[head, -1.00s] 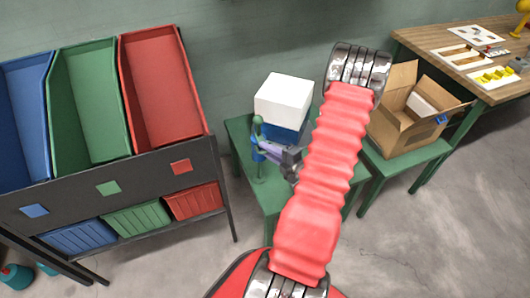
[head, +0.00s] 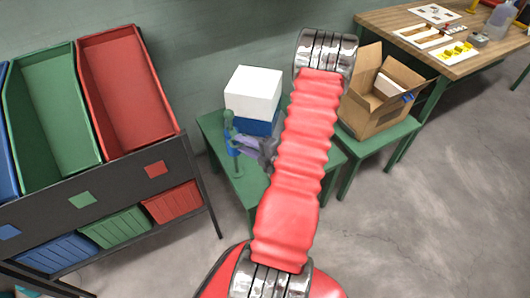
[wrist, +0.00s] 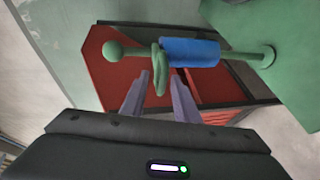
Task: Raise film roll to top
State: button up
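A green post with a ball top stands on the green table (head: 215,128). The film roll, apparently the blue cylinder (wrist: 190,52), sits around the post about midway, below the ball end. It also shows in the head view (head: 232,142). A green loop-like tab (wrist: 158,78) adjoins its ball-side end. My gripper (wrist: 160,76) is open, with two purple fingers apart. In the wrist view the tab's end appears between the fingertips; I cannot tell whether they touch it. In the head view my gripper (head: 254,146) is just right of the post, partly hidden by my red arm.
A white box on a blue one (head: 252,92) stands right behind the post. Tilted bins in a dark rack (head: 125,95) are at left. An open cardboard box (head: 372,115) sits on another green table at right. A wooden workbench (head: 400,30) is beyond.

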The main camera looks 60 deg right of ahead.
jog(key=v, duration=1.2)
jog(key=shift+s, duration=0.4)
jog(key=shift+f, duration=0.1)
